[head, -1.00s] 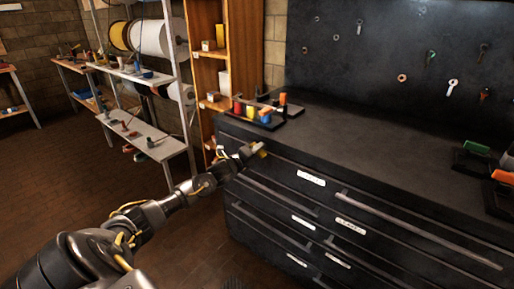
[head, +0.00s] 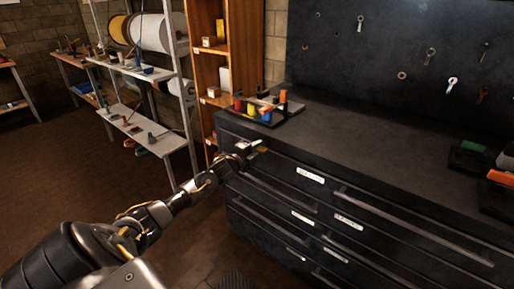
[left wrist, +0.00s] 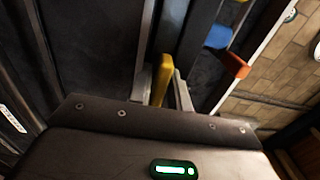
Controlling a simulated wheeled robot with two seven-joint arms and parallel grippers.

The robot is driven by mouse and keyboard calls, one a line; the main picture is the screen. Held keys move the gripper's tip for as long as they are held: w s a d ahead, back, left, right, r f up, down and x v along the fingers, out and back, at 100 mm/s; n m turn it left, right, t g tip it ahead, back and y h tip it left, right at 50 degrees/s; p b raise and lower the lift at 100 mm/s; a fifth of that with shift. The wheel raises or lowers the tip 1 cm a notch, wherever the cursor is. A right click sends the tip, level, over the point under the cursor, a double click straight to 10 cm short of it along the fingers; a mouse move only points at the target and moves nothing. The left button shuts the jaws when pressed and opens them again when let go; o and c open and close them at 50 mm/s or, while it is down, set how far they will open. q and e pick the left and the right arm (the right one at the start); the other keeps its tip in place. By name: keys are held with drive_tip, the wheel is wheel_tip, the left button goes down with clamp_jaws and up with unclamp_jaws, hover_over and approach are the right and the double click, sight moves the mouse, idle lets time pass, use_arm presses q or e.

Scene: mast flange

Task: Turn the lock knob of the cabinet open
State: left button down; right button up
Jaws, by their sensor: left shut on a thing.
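The black drawer cabinet (head: 290,168) fills the right of the head view, with white labels and long bar handles on its front. The yellow lock knob (left wrist: 162,78) stands between my fingers in the left wrist view, upright in the picture. My left gripper (head: 256,147) is at the cabinet's upper left front corner. In the left wrist view its two pale fingers (left wrist: 163,92) are shut on the knob, one on each side. The knob's base is hidden by the gripper. My right gripper is not in view.
A dark tray with red, yellow and blue items (head: 262,108) stands on the cabinet top just above the gripper. A wooden shelf (head: 208,70) and metal rack (head: 150,130) stand left of the cabinet. A tool board (head: 400,45) hangs behind. The middle cabinet top is clear.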

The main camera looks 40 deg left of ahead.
use_arm(q)
drive_tip(key=shift+a, duration=0.15)
drive_tip(key=c, duration=1.4)
unclamp_jaws()
drive_tip(key=shift+c, duration=0.2)
drive_tip(key=s, duration=1)
drive_tip(key=shift+s, duration=0.4)
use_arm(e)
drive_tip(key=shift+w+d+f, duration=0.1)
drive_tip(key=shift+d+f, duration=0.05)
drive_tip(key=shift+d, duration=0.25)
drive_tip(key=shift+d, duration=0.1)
